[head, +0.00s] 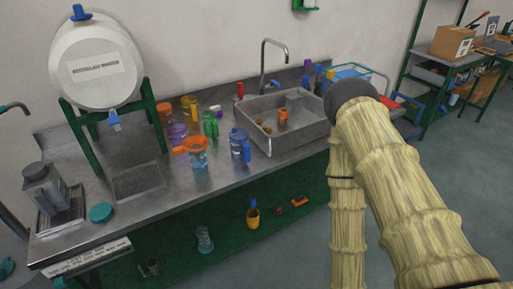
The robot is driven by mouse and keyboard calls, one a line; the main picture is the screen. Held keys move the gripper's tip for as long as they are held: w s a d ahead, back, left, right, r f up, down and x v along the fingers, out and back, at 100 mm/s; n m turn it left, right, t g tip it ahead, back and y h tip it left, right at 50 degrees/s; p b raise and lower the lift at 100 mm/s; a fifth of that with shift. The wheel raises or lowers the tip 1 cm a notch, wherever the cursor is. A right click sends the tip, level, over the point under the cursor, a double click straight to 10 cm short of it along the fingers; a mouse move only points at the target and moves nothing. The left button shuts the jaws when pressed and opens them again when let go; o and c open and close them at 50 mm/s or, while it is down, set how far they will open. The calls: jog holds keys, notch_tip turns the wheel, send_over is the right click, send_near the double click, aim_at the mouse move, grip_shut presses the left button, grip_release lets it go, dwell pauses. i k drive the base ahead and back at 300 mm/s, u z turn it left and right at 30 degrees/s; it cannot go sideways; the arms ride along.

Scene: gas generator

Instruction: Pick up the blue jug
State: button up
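The blue jug (239,145) stands upright on the metal worktop, just left of the sink, with its handle toward the lower right. It is not held, and nothing covers it from this view. My arm rises at the right of the picture, bends at a dark joint and runs down again, well to the right of the jug. My gripper is not in the picture.
A clear jug with an orange funnel (195,146) stands left of the blue jug, and a green jug (210,124) stands behind. The sink (286,121), with a tall tap (264,62), is on the right. The worktop's front edge (215,182) is clear.

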aim_at(239, 149)
jog(key=u, duration=2.9)
jog(key=k, duration=0.55)
jog(key=z, duration=1.55)
